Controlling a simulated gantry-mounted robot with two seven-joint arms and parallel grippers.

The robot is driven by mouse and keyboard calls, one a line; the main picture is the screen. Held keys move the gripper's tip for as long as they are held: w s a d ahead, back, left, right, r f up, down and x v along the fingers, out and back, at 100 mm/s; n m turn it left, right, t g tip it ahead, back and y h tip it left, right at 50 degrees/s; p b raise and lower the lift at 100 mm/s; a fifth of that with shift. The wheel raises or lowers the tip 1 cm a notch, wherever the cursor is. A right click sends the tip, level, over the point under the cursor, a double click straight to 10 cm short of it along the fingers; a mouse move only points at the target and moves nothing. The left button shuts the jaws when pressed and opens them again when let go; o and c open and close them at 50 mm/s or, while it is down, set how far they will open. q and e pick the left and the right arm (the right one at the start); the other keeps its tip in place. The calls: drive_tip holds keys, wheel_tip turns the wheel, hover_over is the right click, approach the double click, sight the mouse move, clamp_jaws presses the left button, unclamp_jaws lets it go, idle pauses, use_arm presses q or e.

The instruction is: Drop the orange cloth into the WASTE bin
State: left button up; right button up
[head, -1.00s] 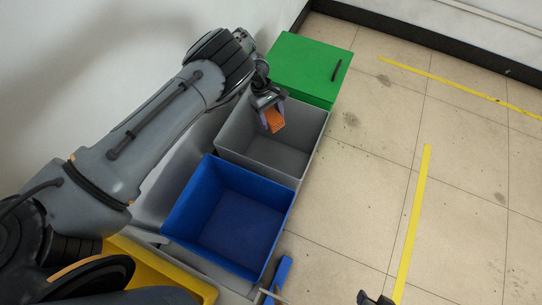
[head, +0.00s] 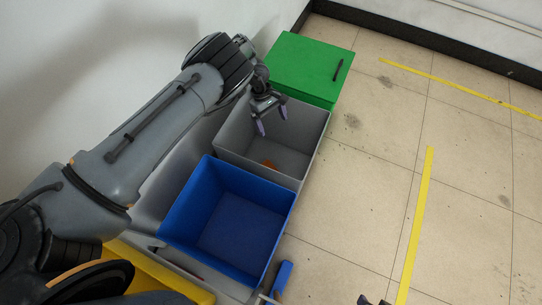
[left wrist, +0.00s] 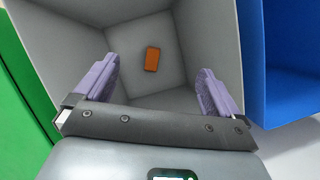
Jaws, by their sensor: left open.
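The orange cloth (left wrist: 152,59) lies on the floor of the grey bin (left wrist: 190,20) in the left wrist view. In the head view only a small part of the cloth (head: 269,164) shows inside the grey bin (head: 322,122). My left gripper (head: 272,127) is open and empty above the grey bin, its purple fingers apart. It also shows in the left wrist view (left wrist: 155,83), with the cloth well below and between the fingers. No label can be read on the bin. My right gripper cannot be made out; only a dark piece shows at the bottom edge of the head view.
A blue bin (head: 283,207) stands on the near side of the grey one, and a yellow bin (head: 165,272) is nearer still. A closed green bin (head: 305,65) stands beyond. The tiled floor to the right is clear, with yellow tape lines (head: 416,220).

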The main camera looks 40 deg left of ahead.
use_arm(q)
drive_tip(key=shift+r, duration=0.1)
drive_tip(key=p+v, duration=0.4)
drive_tip(key=v, duration=0.6)
drive_tip(key=shift+r, duration=0.3)
drive_tip(key=shift+a, duration=0.1)
